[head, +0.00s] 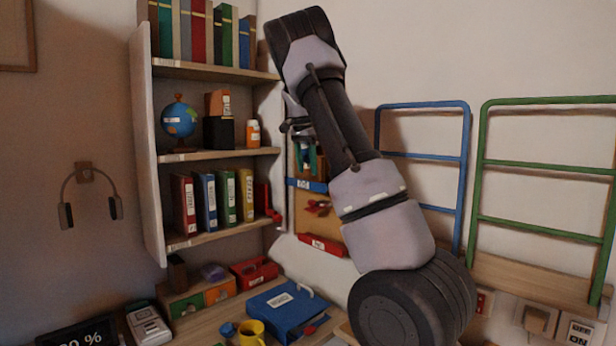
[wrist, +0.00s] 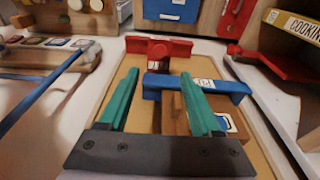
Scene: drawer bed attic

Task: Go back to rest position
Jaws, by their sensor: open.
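My gripper (wrist: 160,77) shows in the wrist view as two green fingers on a dark bar. The fingers are apart, with nothing clearly held between them. They point down along a tan wall board (wrist: 112,95), over a blue labelled holder (wrist: 222,86) and towards a red holder (wrist: 158,47). I cannot tell whether they touch the blue holder.
Left of the arm is a wall shelf (head: 214,154) with books, a globe (head: 179,119) and binders. Blue (head: 464,180) and green (head: 480,160) rail frames stand on the right. The desk below holds a blue binder (head: 288,308) and a yellow mug (head: 252,330). Headphones (head: 118,208) hang at left.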

